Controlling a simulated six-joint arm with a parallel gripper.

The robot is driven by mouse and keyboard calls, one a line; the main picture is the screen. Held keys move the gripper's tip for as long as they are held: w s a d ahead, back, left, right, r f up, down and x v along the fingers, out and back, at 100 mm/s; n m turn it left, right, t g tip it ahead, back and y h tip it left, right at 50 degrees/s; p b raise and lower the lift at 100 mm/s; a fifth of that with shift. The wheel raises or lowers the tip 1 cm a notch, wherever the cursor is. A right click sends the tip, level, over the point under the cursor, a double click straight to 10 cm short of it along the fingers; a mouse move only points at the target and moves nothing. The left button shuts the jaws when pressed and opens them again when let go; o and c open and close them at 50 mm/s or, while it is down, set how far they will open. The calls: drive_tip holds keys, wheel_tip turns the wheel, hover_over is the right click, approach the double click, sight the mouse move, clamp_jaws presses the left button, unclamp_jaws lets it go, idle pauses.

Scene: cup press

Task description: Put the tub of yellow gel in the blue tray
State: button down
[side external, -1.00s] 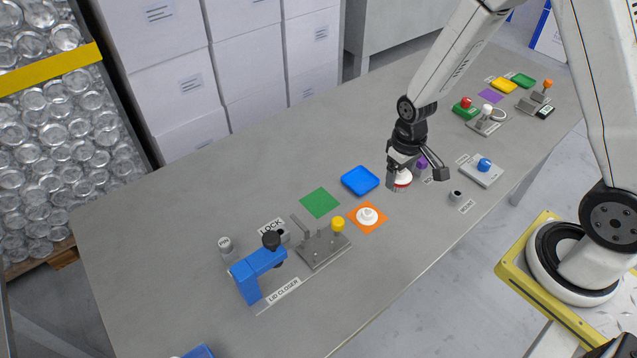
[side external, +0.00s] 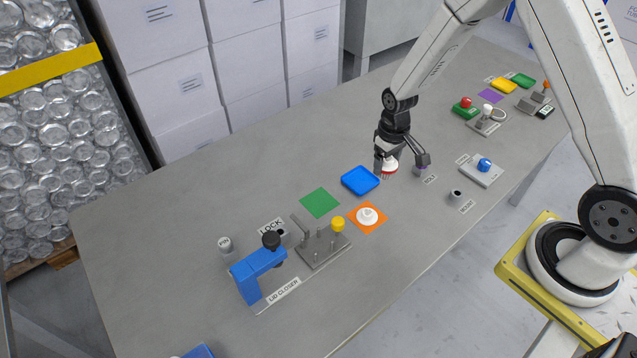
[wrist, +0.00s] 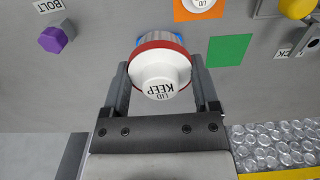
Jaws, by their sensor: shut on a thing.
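My gripper (side external: 402,165) is shut on a white knobbed lid with a red rim (side external: 389,166), held above the table just right of the blue tray. In the wrist view the lid (wrist: 160,75) sits between the fingers (wrist: 160,88), its knob marked "KEEP LID". A grey part shows beyond the rim; I cannot tell whether a tub is under it. The blue tray (side external: 360,181) lies flat and looks empty; in the wrist view it is mostly hidden behind the held thing. No yellow gel can be made out.
An orange mat (side external: 379,225) with a white lid and a green mat (side external: 319,202) lie near the tray. A purple bolt (side external: 421,170) stands beside my gripper. The fixture with a yellow knob (side external: 338,223) and the blue lid closer (side external: 256,273) stand at lower left.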

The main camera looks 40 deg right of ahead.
hover_over(360, 181)
drive_tip(key=f, duration=0.7)
drive_tip(key=shift+s, duration=0.3)
drive_tip(key=shift+w+f, duration=0.25)
drive_tip(key=shift+f, duration=1.55)
drive_tip(key=shift+f, duration=0.1)
unclamp_jaws()
